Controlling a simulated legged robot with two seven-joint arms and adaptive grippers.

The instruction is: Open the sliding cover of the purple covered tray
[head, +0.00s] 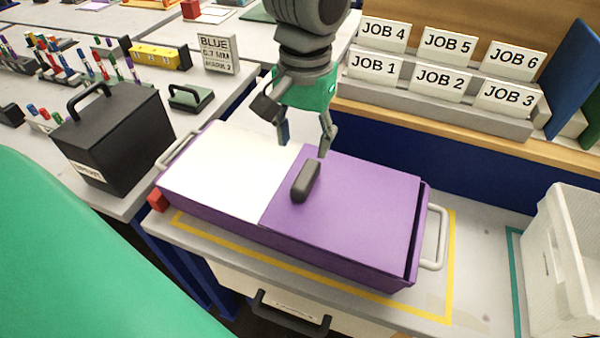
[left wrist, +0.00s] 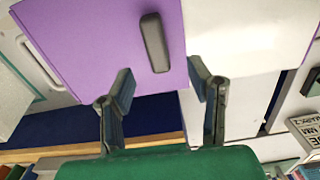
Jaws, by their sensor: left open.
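The purple covered tray (head: 335,255) lies on the grey bench, with wire handles at both ends. Its purple cover (head: 365,205) lies over the right part in the head view; a flat white surface (head: 235,168) shows on the left part. A dark grip bar (head: 306,181) stands on the cover near its left edge; it also shows in the left wrist view (left wrist: 155,42). My left gripper (head: 303,148) is open and empty, above the tray's back edge, behind the grip bar and apart from it. My right gripper is not in view.
A black box (head: 115,140) with a handle stands left of the tray. A white basket (head: 565,260) is at the right. A rack of job cards (head: 440,95) stands behind. A red block (head: 157,200) sits by the tray's left corner. Yellow tape (head: 448,270) frames the tray.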

